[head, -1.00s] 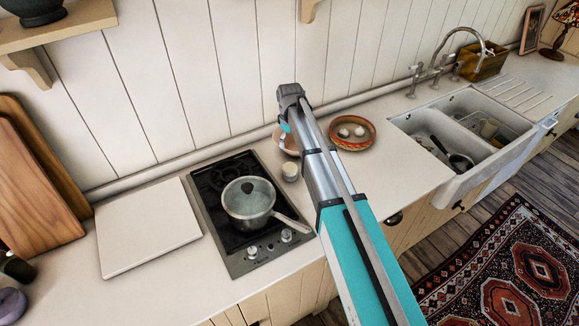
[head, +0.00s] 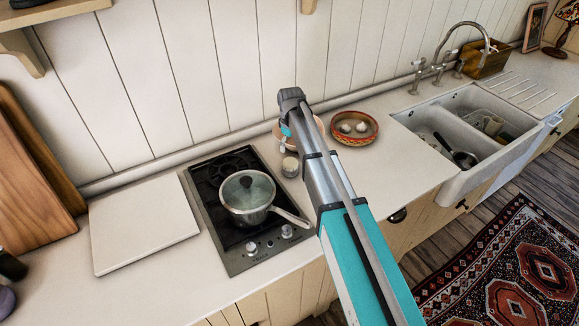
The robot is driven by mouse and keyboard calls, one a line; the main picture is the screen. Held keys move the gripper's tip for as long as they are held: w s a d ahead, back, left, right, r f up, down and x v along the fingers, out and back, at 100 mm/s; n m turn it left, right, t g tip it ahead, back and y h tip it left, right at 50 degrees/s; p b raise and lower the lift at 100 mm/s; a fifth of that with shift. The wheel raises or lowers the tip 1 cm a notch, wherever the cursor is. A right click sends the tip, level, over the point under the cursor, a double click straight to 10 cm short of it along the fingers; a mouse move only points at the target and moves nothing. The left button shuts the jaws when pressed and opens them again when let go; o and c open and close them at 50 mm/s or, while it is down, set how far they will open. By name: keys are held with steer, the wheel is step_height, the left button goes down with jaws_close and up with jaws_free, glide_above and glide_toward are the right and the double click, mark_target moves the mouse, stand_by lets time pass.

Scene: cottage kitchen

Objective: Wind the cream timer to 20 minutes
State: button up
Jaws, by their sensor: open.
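A small pale cream round thing (head: 290,166), which looks like the timer, stands on the counter just right of the hob. Its dial and markings are too small to read. My arm reaches up past its right side.
A lidded pot (head: 248,196) sits on the hob (head: 236,256), its handle toward my arm. A white board (head: 143,224) lies left; the sink (head: 470,175) is right.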

mark_target(291, 161)
steer(key=shift+f+b, duration=4.25)
steer(key=shift+f, duration=0.25)
